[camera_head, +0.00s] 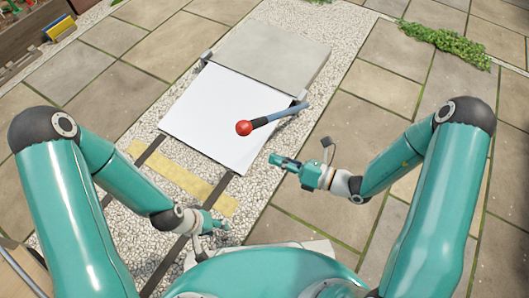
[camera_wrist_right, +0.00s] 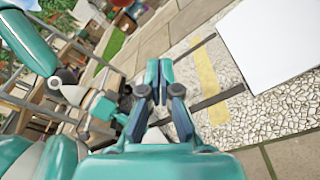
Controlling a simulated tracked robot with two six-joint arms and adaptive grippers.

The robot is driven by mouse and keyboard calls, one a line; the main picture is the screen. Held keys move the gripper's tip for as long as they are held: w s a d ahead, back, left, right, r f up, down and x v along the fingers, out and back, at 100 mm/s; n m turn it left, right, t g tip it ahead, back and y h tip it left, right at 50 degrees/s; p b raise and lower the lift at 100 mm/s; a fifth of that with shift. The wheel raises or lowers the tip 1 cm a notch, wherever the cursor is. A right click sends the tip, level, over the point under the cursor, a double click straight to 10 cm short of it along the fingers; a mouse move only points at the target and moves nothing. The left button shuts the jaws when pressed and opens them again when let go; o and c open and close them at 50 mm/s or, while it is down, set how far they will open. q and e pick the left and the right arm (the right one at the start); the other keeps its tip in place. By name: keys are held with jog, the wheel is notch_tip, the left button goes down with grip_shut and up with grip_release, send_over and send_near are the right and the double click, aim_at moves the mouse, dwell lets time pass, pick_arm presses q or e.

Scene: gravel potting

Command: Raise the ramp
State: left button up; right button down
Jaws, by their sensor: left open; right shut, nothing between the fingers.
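The ramp appears as a flat white panel (camera_head: 208,118) in front of a grey slab (camera_head: 268,52); its tilt is hard to judge. It also shows in the right wrist view (camera_wrist_right: 275,45). A lever with a red ball knob (camera_head: 244,128) and a dark and blue-grey shaft slants across the panel's right side. My right gripper (camera_head: 280,161) is shut and empty, to the lower right of the knob and apart from it; its closed fingers show in the wrist view (camera_wrist_right: 158,78). My left gripper (camera_head: 217,224) is open and empty, below the panel near the dark rails.
Two dark rails (camera_head: 152,150) run from the panel's lower edge towards me, across a yellow strip (camera_head: 185,178) on pale gravel (camera_head: 125,185). Stone paving (camera_head: 330,215) lies on both sides. Low green plants (camera_head: 445,42) grow at the upper right. A yellow and blue object (camera_head: 60,27) is at the upper left.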

jog(key=b+x, duration=0.3)
jog(key=x, duration=0.7)
jog(key=shift+w+d+r+b, duration=0.2)
jog(key=shift+w+d+r, duration=0.2)
jog(key=shift+d+r, duration=0.3)
jog(key=shift+w+d+r+b, duration=0.2)
jog(key=shift+w+d+r, duration=0.2)
jog(key=shift+r, duration=0.5)
